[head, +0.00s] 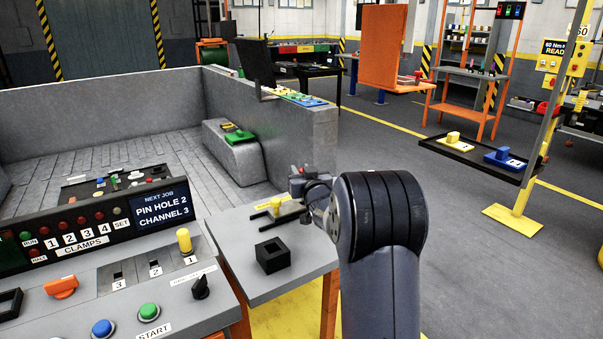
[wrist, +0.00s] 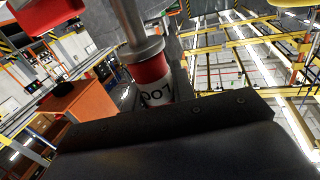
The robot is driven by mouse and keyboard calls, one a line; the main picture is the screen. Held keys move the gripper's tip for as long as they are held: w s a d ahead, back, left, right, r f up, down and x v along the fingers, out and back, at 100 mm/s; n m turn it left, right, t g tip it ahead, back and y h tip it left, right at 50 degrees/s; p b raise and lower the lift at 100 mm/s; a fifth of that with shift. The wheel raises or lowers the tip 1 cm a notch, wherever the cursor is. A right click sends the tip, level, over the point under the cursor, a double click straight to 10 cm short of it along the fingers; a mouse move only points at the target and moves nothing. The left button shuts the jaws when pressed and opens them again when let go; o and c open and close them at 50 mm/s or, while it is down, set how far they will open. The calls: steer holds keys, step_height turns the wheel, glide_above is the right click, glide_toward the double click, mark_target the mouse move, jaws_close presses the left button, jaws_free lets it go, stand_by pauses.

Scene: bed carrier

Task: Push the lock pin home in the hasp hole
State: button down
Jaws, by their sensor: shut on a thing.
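In the wrist view a red cylindrical piece with a white band marked "007" (wrist: 152,82), apparently the lock pin, stands behind the dark edge of my gripper (wrist: 165,110). A grey metal collar and rod (wrist: 135,25) extend from its top. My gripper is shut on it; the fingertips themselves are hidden. In the head view my gripper (head: 303,187) is small and partly hidden by my arm, beside the grey bed wall's near end. A small red part shows there. I cannot make out the hasp hole in either view, nor whether the pin touches it.
A grey side table (head: 300,268) holds a black square socket (head: 272,255) and a yellow-handled piece (head: 276,206). The control console (head: 165,285) stands left; its screen (head: 160,206) reads "PIN HOLE 2 CHANNEL 3". A yellow-based post (head: 512,217) stands right, with open floor between.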

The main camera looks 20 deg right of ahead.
steer(key=shift+f, duration=0.15)
steer(key=shift+f+b, duration=0.35)
steer(key=shift+b, duration=0.1)
steer(key=shift+f+b, duration=0.35)
steer(key=shift+f, duration=0.1)
steer(key=shift+r, duration=0.1)
steer(key=shift+r+p, duration=0.55)
steer(key=shift+r, duration=0.3)
steer(key=shift+a, duration=0.1)
stand_by(0.6)
steer(key=shift+f+b, duration=0.15)
steer(key=shift+b, duration=0.25)
stand_by(0.3)
steer(key=shift+f+b, duration=0.3)
steer(key=shift+f, duration=0.05)
steer(key=shift+f+b, duration=0.45)
steer(key=shift+f, duration=0.1)
